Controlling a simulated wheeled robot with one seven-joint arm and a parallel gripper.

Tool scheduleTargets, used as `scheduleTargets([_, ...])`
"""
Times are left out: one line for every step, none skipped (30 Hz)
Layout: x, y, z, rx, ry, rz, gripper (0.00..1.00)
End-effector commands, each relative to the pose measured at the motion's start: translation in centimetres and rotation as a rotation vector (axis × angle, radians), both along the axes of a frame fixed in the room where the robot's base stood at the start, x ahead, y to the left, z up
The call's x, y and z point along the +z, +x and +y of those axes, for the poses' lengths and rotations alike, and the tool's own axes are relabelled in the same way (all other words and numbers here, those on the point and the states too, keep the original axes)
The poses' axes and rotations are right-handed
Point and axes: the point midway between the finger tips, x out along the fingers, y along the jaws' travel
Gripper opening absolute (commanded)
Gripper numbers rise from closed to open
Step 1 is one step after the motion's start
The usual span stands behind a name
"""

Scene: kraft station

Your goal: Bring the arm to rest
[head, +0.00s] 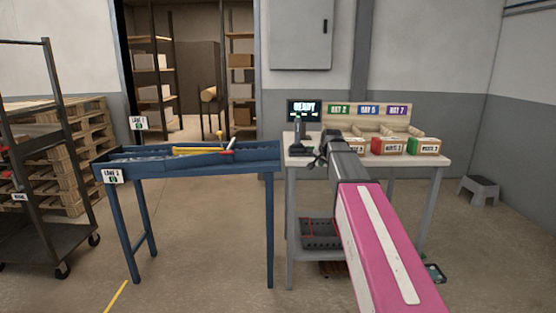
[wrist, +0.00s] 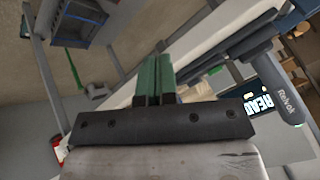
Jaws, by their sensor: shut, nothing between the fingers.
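My arm reaches from the lower right of the head view out to the white-topped table (head: 440,161). My gripper (head: 319,160) is at its far end, dark and small there, over the table's left part. In the wrist view my gripper (wrist: 158,80) shows two green fingers pressed together with nothing between them. The fingers point out over the table's edge region, and the picture is tilted. How far the fingertips are above the tabletop I cannot tell.
A ready screen (head: 304,108) and a dark device (head: 299,143) stand at the table's left. Small boxes, one red-fronted (head: 388,147) and one green-fronted (head: 424,147), sit to the right. A blue conveyor (head: 190,161) adjoins at left. A grey step stool (head: 479,190) stands at far right.

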Motion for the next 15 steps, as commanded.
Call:
scheduleTargets([-1.6, -1.2, 0.1, 0.014, -0.012, 0.021, 0.0])
scheduleTargets([-2.5, -1.7, 0.1, 0.022, -0.019, 0.035, 0.0])
scheduleTargets([-4.0, -2.6, 0.1, 0.038, -0.032, 0.056, 0.0])
scheduleTargets([-5.1, -3.4, 0.1, 0.05, -0.041, 0.072, 0.0])
scheduleTargets([-6.3, -4.2, 0.1, 0.063, -0.052, 0.09, 0.0])
scheduleTargets([-7.9, -5.4, 0.2, 0.082, -0.066, 0.115, 0.0])
scheduleTargets([-9.3, -6.3, 0.2, 0.099, -0.078, 0.136, 0.0])
scheduleTargets([-10.5, -7.3, 0.2, 0.115, -0.089, 0.157, 0.0])
scheduleTargets([-12.1, -8.6, 0.2, 0.137, -0.103, 0.184, 0.0])
scheduleTargets([-13.3, -9.5, 0.3, 0.153, -0.113, 0.202, 0.0])
scheduleTargets([-14.5, -10.5, 0.3, 0.169, -0.122, 0.223, 0.0])
scheduleTargets([-15.9, -11.9, 0.3, 0.193, -0.135, 0.249, 0.0])
scheduleTargets([-17.0, -12.9, 0.3, 0.21, -0.143, 0.27, 0.0])
scheduleTargets([-18.1, -14.0, 0.3, 0.227, -0.153, 0.289, 0.0])
scheduleTargets([-19.5, -15.4, 0.3, 0.25, -0.164, 0.316, 0.0])
